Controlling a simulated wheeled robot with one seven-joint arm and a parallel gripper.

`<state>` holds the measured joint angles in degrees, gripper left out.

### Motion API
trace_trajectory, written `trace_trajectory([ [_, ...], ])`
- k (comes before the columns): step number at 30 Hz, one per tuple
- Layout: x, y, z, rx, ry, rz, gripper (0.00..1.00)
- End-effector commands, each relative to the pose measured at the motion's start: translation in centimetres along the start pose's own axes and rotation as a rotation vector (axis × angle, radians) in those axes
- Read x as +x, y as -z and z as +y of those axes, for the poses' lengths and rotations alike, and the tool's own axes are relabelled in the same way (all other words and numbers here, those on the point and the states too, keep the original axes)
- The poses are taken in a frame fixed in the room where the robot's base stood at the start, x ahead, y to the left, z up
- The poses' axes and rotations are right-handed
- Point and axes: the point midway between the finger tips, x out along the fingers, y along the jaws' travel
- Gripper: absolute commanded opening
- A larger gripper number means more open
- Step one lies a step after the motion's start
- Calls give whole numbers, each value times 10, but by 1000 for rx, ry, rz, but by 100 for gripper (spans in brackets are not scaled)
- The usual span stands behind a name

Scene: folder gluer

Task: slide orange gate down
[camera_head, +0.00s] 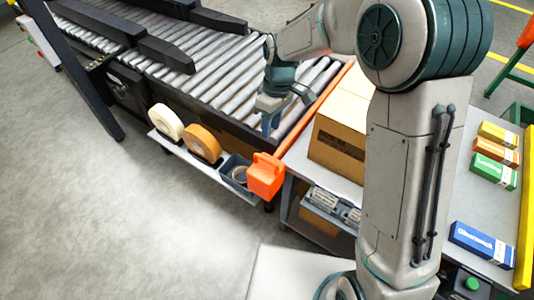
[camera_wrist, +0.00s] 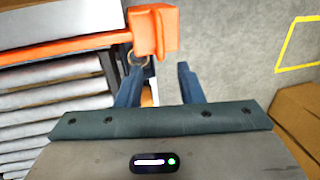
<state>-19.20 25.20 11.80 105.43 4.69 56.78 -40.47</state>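The orange gate (camera_head: 316,103) is a long bar across the end of the roller conveyor, with a chunky orange block (camera_head: 265,176) at its near end. In the wrist view the gate bar (camera_wrist: 65,49) runs in from the left, and its block (camera_wrist: 153,31) lies just beyond my fingertips. My gripper (camera_head: 286,112) hangs over the rollers, to the left of the bar in the head view. In the wrist view my gripper (camera_wrist: 160,68) has its two blue fingers spread apart with nothing held between them. I cannot tell its exact height above the gate.
A cardboard box (camera_head: 340,134) stands on the table right of the gate. A cream tape roll (camera_head: 166,122), an orange-brown roll (camera_head: 202,142) and a dark bin (camera_head: 235,172) sit on a side shelf. Small cartons (camera_head: 494,170) lie at the far right. Floor at left is clear.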

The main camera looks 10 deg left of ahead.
Motion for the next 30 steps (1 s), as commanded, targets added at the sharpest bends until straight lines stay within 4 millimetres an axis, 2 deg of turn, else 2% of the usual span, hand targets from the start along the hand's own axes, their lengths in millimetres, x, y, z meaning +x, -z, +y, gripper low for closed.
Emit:
trace_trajectory([
  [1, 13, -1, 0, 1, 4, -5, 34],
  [9, 70, -1, 0, 1, 2, -4, 34],
  [15, 99, -1, 0, 2, 1, -3, 34],
  [21, 110, -1, 0, 3, -1, -1, 34],
  [29, 110, -1, 0, 3, -1, 0, 34],
  [30, 110, -1, 0, 3, -1, 0, 23],
])
